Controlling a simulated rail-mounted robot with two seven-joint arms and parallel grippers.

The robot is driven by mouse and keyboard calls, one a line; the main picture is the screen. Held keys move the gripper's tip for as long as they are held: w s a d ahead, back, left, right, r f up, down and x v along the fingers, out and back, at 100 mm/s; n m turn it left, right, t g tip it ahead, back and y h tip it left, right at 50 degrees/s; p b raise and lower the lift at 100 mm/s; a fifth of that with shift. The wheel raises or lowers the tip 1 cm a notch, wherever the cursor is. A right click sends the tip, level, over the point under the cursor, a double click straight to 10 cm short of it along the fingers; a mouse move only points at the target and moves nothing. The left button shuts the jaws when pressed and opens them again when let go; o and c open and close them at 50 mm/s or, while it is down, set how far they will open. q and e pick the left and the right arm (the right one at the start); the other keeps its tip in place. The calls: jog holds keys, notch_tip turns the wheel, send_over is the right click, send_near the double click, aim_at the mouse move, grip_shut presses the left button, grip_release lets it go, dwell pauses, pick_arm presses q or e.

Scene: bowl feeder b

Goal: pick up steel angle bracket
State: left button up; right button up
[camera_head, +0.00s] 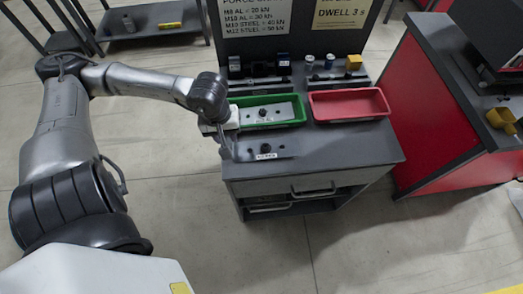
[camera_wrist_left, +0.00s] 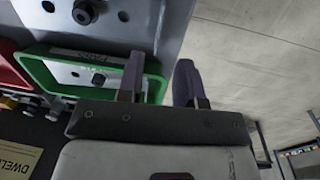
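A light grey metal piece with holes and a dark bolt head (camera_head: 283,110) lies in the green tray (camera_head: 303,121) on the bench. It looks like the steel angle bracket, but I cannot make out an angled shape. The left wrist view also shows the metal piece (camera_wrist_left: 67,73) inside the green tray (camera_wrist_left: 32,71). My left gripper (camera_head: 226,142) is at the left end of the green tray. In the left wrist view its two fingers (camera_wrist_left: 160,80) stand apart with nothing held, one overlapping the tray's end. My right gripper is out of view.
A red tray (camera_head: 348,115) stands right of the green one. A grey plate with a dark knob and a label (camera_head: 281,148) is in front. Small cylinders and a yellow block (camera_head: 353,62) stand behind. A red cabinet (camera_head: 425,110) is at the right.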

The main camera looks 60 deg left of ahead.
aim_at(233, 150)
pick_arm(q)
jog(key=shift+w+d+f, duration=0.1)
jog(key=shift+d+f, duration=0.05)
jog(key=shift+f, duration=1.35)
jog(key=f, duration=0.1)
jog(key=f+b, duration=0.1)
jog(key=f, duration=0.1)
jog(key=f+b, duration=0.1)
jog(key=shift+w+d+f, duration=0.15)
jog(key=shift+d+f, duration=0.15)
jog(key=shift+d, duration=0.05)
jog(key=shift+f, duration=0.3)
jog(key=shift+c, duration=0.3)
grip_shut()
